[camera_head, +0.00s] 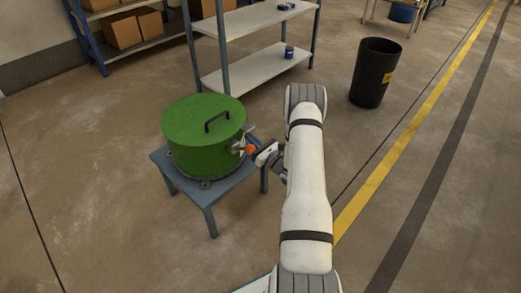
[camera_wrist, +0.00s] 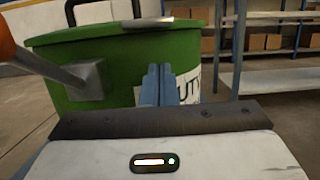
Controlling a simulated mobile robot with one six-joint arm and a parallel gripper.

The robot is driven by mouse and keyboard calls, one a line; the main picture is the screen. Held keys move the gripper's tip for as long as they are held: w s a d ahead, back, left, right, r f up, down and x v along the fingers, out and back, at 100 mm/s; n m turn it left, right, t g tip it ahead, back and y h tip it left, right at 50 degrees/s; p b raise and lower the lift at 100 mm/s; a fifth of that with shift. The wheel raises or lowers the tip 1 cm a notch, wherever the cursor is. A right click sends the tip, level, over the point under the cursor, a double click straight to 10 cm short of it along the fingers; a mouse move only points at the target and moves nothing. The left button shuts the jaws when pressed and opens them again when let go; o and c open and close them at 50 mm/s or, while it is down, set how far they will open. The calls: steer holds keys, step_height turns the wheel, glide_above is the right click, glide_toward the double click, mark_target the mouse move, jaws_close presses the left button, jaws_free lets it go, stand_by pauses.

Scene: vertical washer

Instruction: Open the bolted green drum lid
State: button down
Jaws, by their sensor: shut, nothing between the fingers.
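The green drum (camera_head: 206,136) stands on a small grey-blue table, and its green lid (camera_head: 190,115) with a dark handle (camera_head: 217,121) lies flat on top. A metal bolt fitting with an orange-red knob (camera_head: 250,149) sits on the drum's right side. My gripper (camera_head: 256,150) is beside that fitting. In the wrist view the blue fingers (camera_wrist: 157,84) are together and empty in front of the green drum wall (camera_wrist: 115,60). A metal rod with an orange end (camera_wrist: 6,45) shows at the left there. Whether the fingers touch the drum I cannot tell.
The small table (camera_head: 212,195) has little bare top around the drum. A grey shelf (camera_head: 255,75) stands behind, and a black bin (camera_head: 376,72) stands back right. Boxes (camera_head: 122,31) sit on a rack at the back left. The floor on the left is clear.

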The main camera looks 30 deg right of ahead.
steer(key=shift+s+r, duration=0.1)
steer(key=shift+r, duration=1.45)
